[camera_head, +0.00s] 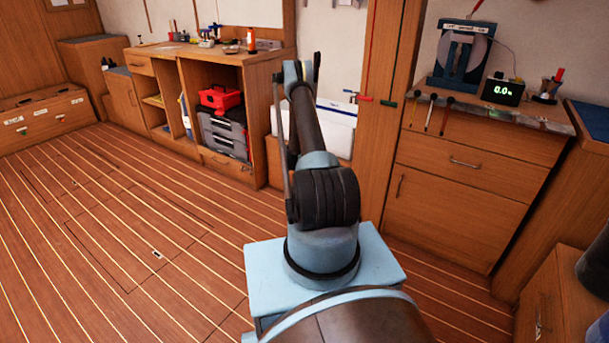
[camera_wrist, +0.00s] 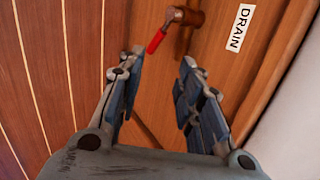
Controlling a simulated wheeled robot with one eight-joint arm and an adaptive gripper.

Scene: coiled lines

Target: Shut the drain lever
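The drain lever shows in the wrist view as a red handle (camera_wrist: 156,40) on a brown metal fitting (camera_wrist: 182,17), set against a wooden panel. A white label reading DRAIN (camera_wrist: 240,27) is on the panel to its right. My gripper (camera_wrist: 161,60) is open and empty, its two fingers spread below the lever in the picture. The handle's lower end shows near the left fingertip, between the fingers; I cannot tell the depth gap, and no contact is visible. In the head view my arm reaches forward and hides the lever and most of the gripper.
A wooden post with a red handle (camera_head: 363,98) and a green handle (camera_head: 388,103) stands right of my arm. A drawer cabinet (camera_head: 465,190) is right of it. An open-fronted workbench (camera_head: 190,100) stands behind on the left. The plank floor (camera_head: 110,230) at left is clear.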

